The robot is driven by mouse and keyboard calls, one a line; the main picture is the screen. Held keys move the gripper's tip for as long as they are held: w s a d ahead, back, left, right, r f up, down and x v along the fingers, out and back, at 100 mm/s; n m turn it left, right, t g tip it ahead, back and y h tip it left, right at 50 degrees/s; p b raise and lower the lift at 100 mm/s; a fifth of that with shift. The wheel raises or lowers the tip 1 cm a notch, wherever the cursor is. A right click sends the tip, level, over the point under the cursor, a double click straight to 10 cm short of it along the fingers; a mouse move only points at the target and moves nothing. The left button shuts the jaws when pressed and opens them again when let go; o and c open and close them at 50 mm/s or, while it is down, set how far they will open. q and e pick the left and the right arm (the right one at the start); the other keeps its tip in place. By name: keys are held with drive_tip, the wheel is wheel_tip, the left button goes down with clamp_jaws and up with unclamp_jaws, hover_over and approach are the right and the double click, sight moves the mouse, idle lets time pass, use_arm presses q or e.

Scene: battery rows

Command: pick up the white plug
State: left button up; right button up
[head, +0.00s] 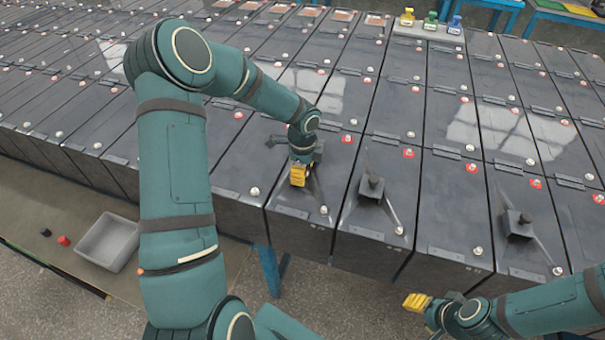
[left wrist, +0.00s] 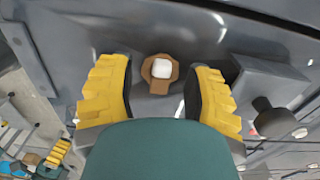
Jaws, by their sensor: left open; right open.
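A white plug (left wrist: 161,69) with a squarish top sits in a brown ring on a dark grey battery surface in the left wrist view. It shows beyond and between the two yellow fingers of my left gripper, which are apart and not touching it. In the head view my left gripper (head: 298,175) is over the front row of batteries, pointing down, and I cannot make out the plug under it. My right gripper (head: 418,302) is open and empty in front of the row, lower right; it also shows small in the left wrist view (left wrist: 58,152).
Dark blocks (head: 372,187) and (head: 518,222) stand on front-row batteries. Pale round knobs dot the tops. A grey tray (head: 107,242), a red cap (head: 64,240) and a black cap (head: 46,232) lie at the left. Small bottles (head: 430,21) stand at the back.

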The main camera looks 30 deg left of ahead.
use_arm(q)
clamp_jaws()
drive_tip(key=shift+r, duration=0.15)
wheel_tip(320, 180, up, 10)
drive_tip(key=shift+f, duration=0.1)
idle(0.4)
drive_tip(key=c, duration=0.7)
unclamp_jaws()
clamp_jaws()
